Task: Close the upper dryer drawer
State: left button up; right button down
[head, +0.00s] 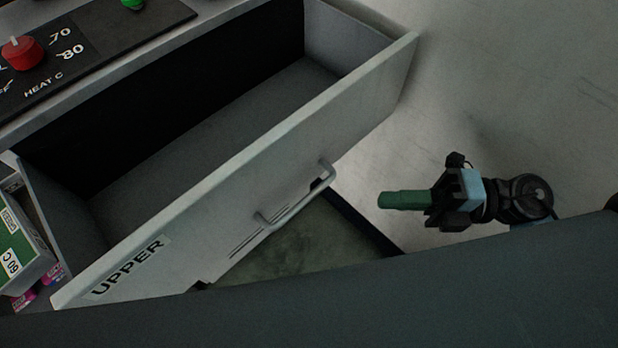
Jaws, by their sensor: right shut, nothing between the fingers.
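The upper dryer drawer (240,175) is pulled well out, and its inside looks empty. Its pale grey front panel carries an "UPPER" label (128,268) at the lower left and a grey bar handle (298,196) right of its middle. My right gripper (386,200) has green fingers pointing left. They are closed together with nothing between them. The gripper is to the right of the handle, in front of the drawer front and apart from it in the picture. My left gripper is not in view.
The dryer's dark control panel (85,55) has a red heat knob (22,52) and a green knob (132,3). A green and white box marked 60 C (22,245) sits left of the drawer, with purple items (52,272) beside it. Grey floor (500,80) is clear at the right.

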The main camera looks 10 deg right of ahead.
jog(key=p, duration=0.2)
send_near(284, 181)
jog(key=s+a, duration=0.2)
jog(key=a, duration=0.2)
jog(key=shift+w+a+r, duration=0.15)
jog(key=shift+w+a, duration=0.4)
jog(key=shift+w, duration=0.25)
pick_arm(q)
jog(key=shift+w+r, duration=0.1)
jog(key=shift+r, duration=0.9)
pick_arm(e)
jog(key=shift+w+a, duration=0.4)
jog(key=shift+w, duration=0.25)
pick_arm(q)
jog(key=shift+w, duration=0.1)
pick_arm(e)
jog(key=shift+w, duration=0.1)
